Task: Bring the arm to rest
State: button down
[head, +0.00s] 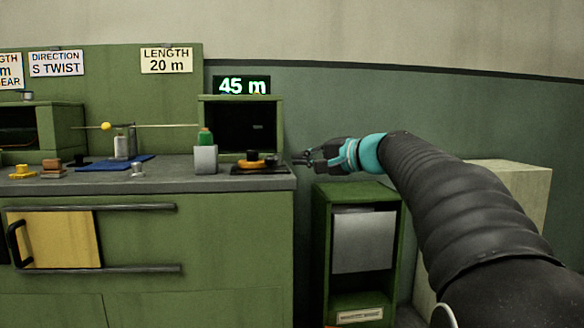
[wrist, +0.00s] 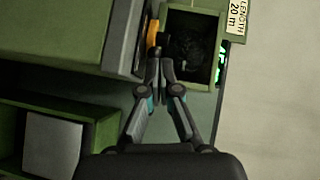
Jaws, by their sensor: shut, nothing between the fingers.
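My gripper (head: 303,158) reaches out from the right in the head view, at the end of my dark ribbed arm with a teal wrist band. It is shut and empty, close to the right end of the counter (head: 225,179). In the wrist view my gripper (wrist: 161,68) has its fingertips together, pointing toward the open front of a green box (wrist: 190,50). An orange and black item (head: 258,161) sits on a dark plate on the counter, just left of the fingertips; I see no contact.
A green cabinet (head: 322,225) with a grey panel (head: 364,242) stands below my gripper. A pale box (head: 515,180) stands behind my arm. On the counter are a grey block (head: 205,160) with a green top and a blue mat (head: 100,164). A display (head: 241,85) reads 45 m.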

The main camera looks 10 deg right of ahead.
jog(key=s+d+f+n+g+h+p, duration=0.1)
jog(key=s+f+g+h, duration=0.15)
jog(key=f, duration=0.65)
jog(key=s+d+f+g+h, duration=0.15)
jog(key=s+f, duration=0.25)
jog(key=f, duration=0.5)
jog(key=s+a+f+n+g+h+p, duration=0.1)
jog(key=s+a+f+n+h+p, duration=0.1)
jog(key=s, duration=0.7)
jog(key=s+a+f+n+g+h+p, duration=0.1)
jog(key=s+f+n+h+p, duration=0.1)
jog(key=s, duration=0.8)
jog(key=s+a+f+n+g+h+p, duration=0.1)
jog(key=s+p, duration=0.4)
jog(key=s, duration=0.5)
jog(key=shift+s+a+f+n+h, duration=0.2)
jog(key=shift+a+f+n+h, duration=0.45)
jog(key=shift+n, duration=0.75)
